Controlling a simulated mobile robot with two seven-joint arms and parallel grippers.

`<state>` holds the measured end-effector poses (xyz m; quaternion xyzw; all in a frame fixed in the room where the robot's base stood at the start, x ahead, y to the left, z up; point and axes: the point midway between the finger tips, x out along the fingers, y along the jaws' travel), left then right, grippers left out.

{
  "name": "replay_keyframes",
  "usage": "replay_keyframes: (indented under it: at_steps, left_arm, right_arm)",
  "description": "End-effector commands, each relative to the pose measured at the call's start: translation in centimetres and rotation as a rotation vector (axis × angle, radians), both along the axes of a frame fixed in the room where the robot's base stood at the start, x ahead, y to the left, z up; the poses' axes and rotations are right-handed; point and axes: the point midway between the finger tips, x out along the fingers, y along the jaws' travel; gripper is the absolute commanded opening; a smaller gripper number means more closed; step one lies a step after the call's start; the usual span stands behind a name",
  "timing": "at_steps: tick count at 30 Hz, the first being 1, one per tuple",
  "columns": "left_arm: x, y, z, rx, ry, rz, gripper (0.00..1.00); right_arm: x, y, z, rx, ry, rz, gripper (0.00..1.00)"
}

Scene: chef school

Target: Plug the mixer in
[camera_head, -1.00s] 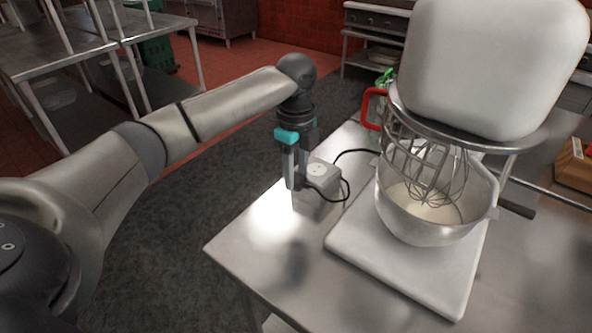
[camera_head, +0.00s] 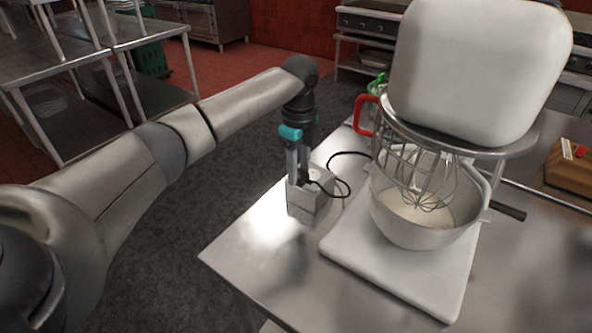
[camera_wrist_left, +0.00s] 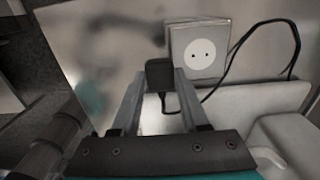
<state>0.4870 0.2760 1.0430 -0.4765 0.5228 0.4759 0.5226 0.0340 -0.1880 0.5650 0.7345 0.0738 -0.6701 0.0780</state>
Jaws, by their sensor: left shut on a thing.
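The white stand mixer (camera_head: 480,70) stands on the metal table, with its whisk over a steel bowl (camera_head: 415,225). My left gripper (camera_head: 298,178) is shut on the black plug (camera_wrist_left: 160,78), which sits between its fingertips. A grey-white socket box (camera_head: 305,202) is on the table by the gripper. In the left wrist view, the round two-hole socket face (camera_wrist_left: 201,54) is uncovered, and the plug is at the box's lower left, apart from the holes. The black cord (camera_head: 347,156) runs from the plug toward the mixer. My right gripper is out of view.
The metal table (camera_head: 258,262) is bare at its front left corner. A red-handled item (camera_head: 362,116) stands behind the mixer bowl. A wooden block (camera_head: 570,170) is at the right. Metal shelving (camera_head: 95,65) stands across the dark floor mat.

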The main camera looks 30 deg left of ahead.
Motion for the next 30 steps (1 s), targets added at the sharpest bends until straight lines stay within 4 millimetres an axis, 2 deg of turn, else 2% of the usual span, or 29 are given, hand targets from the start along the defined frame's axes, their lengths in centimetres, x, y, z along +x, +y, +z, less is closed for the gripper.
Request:
replay_keyframes:
  at_steps: [30]
  left_arm:
    - [4.2,0.1,0.0,0.0,-0.002,0.0,0.04]
  right_arm:
    - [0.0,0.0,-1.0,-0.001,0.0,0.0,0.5]
